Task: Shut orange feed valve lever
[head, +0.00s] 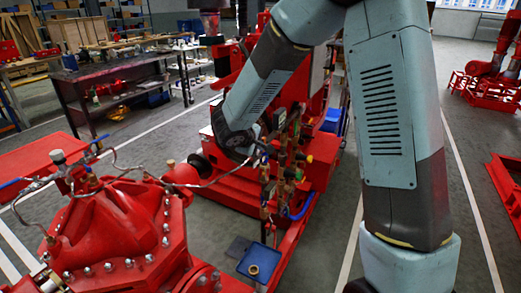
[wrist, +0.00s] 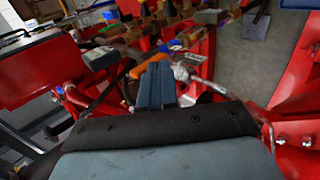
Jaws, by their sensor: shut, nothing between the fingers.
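The orange lever (wrist: 148,64) shows in the wrist view as a slanted bar among brass valve fittings, just beyond and left of my fingertips. My gripper (wrist: 157,72) is shut and empty, its two blue-grey fingers side by side. The fingertips look very close to the lever; I cannot tell whether they touch it. In the head view my arm reaches down to a cluster of brass valves and pipes (head: 283,165) on the red pumpset. There the lever cannot be made out clearly, and my gripper is mostly hidden behind the arm's end.
A blue-handled fitting (wrist: 170,46) and a braided metal hose (wrist: 190,76) lie close to the fingers. A large red pump casing (head: 115,235) stands at the left front. A blue tray (head: 259,262) sits below the valves.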

